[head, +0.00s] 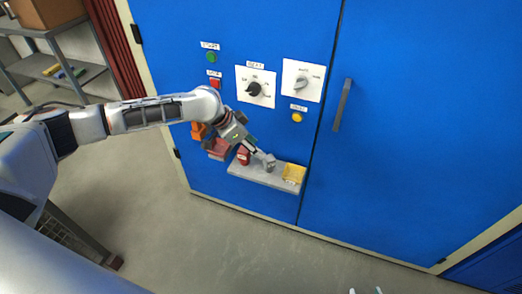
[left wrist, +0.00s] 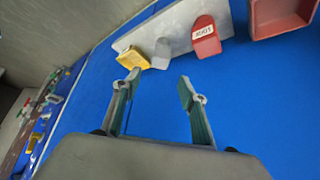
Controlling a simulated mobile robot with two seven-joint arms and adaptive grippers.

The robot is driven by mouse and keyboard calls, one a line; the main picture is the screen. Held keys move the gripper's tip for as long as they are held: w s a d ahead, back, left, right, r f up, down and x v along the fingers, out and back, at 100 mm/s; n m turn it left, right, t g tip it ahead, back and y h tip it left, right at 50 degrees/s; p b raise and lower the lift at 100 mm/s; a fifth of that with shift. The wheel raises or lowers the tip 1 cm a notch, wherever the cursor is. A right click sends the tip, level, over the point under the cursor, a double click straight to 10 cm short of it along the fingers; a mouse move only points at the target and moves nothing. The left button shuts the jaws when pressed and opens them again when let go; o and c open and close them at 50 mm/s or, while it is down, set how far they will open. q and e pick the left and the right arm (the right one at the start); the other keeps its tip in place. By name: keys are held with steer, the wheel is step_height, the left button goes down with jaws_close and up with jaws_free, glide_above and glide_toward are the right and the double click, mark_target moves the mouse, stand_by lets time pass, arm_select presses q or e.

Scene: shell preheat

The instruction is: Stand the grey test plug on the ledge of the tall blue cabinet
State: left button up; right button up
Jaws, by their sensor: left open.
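Only two separated tips of my right gripper (head: 365,291) show at the bottom edge.
A red bin (left wrist: 276,18) is beside the ledge. Knobs and buttons (head: 255,88) and a door handle (head: 342,105) are above. The floor in front is clear.

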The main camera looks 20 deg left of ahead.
arm_select(q)
steer(key=s+d+f+t+h, duration=0.15)
steer(key=s+d+f, duration=0.25)
steer(key=s+d, duration=0.4)
steer(key=s+d+f+t+h, duration=0.1)
steer(key=s+d+f+h, duration=0.1)
steer(key=s+d+f, duration=0.6)
steer(key=s+a+f+n+t+y, duration=0.1)
steer(key=s+a+n+y, duration=0.1)
steer(key=s+a, duration=0.4)
steer(key=s+a+f+n+t+y, duration=0.2)
steer(key=s+a+n+y, duration=0.1)
steer(key=s+a, duration=0.3)
steer(key=shift+s+a+f+y, duration=0.25)
steer(key=shift+s+a+y, duration=0.15)
steer(key=shift+s, duration=0.7)
steer(key=shift+t, duration=0.25)
